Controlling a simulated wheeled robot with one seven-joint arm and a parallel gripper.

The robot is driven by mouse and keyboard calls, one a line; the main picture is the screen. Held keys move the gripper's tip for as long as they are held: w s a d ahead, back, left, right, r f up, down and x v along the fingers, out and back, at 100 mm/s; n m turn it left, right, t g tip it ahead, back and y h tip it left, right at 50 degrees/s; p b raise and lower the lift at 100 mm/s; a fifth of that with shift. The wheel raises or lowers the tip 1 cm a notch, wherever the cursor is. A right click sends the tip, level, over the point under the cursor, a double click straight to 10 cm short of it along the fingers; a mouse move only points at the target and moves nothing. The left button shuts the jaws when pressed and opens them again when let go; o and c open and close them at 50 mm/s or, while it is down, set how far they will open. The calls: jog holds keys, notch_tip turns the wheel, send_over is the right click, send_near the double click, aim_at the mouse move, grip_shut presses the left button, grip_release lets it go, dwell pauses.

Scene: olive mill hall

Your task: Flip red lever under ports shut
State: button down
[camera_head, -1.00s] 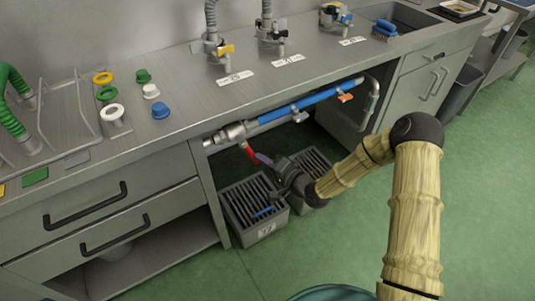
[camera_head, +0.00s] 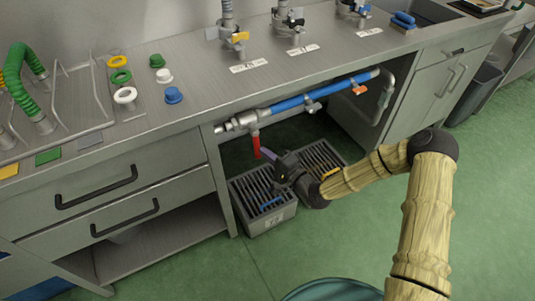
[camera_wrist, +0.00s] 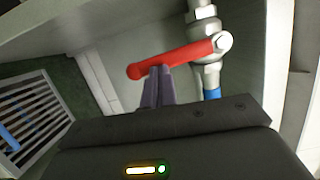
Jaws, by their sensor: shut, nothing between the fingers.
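The red lever (camera_head: 256,145) hangs nearly straight down from a metal valve at the left end of the blue pipe (camera_head: 305,100), under the counter. In the wrist view the red lever (camera_wrist: 172,60) lies crosswise to the pipe, its pivot at the right. My gripper (camera_head: 266,155) is shut and empty, just right of the lever's lower end. In the wrist view the fingertips of my gripper (camera_wrist: 158,70) meet the lever's edge near its free end; whether they touch I cannot tell. The ports (camera_head: 232,38) stand on the counter above.
Two grey slatted crates stand on the floor below the pipe; the left one (camera_head: 264,225) is close under my gripper. An orange-handled valve (camera_head: 359,89) sits further right on the pipe. Drawers with black handles (camera_head: 96,187) are at left. Green floor in front is open.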

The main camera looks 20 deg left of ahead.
jog(key=shift+d, duration=0.1)
jog(key=w+d+p+v, duration=0.1)
jog(key=w+v, duration=0.1)
jog(key=v, duration=1)
jog(key=shift+d+r, duration=0.3)
jog(key=shift+d, duration=0.1)
jog(key=shift+w, duration=0.1)
